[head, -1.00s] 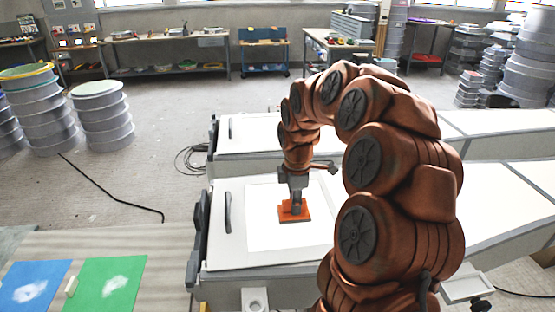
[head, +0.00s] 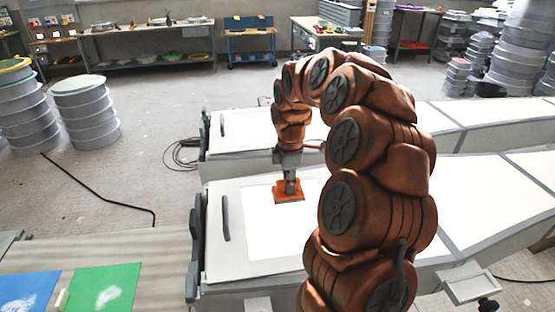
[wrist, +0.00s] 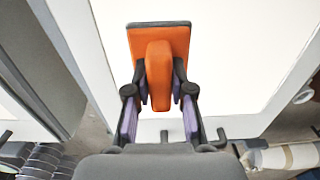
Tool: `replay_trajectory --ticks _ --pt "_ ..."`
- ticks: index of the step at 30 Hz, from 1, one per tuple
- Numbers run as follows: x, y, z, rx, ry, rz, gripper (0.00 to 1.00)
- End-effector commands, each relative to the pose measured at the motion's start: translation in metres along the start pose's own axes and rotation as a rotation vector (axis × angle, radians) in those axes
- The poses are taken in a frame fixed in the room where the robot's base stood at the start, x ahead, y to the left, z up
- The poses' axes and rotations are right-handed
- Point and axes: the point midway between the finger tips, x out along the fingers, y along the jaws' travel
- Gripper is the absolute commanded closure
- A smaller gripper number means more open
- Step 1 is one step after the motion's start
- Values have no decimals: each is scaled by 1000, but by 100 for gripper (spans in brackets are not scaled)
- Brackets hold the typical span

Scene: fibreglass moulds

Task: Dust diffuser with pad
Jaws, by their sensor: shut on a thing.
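The orange pad (head: 289,196) has a flat plate and a raised block handle, which shows in the wrist view (wrist: 159,72). My gripper (wrist: 160,92) is shut on this handle, one finger on each side. The diffuser (head: 268,238) is a bright white rectangular panel set in a pale framed top; it also shows in the wrist view (wrist: 235,70). The pad is over the diffuser's far half in the head view, plate side down. I cannot tell whether it touches the surface. No dust is visible on the panel. My arm hides part of its right side.
A dark handle (head: 226,218) stands up on the frame left of the diffuser. A blue mat (head: 28,296) and a green mat (head: 100,288), each with a white smudge, lie at lower left. A second pale unit (head: 240,135) stands behind.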

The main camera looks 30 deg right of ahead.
Motion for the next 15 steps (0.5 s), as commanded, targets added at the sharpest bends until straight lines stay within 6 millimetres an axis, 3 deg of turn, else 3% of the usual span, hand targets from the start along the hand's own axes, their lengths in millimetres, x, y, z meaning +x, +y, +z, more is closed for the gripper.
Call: replay_trajectory --ticks 1,15 --pt "-18 2 -1 -2 2 12 100" --pt "-58 1 0 1 1 10 100"
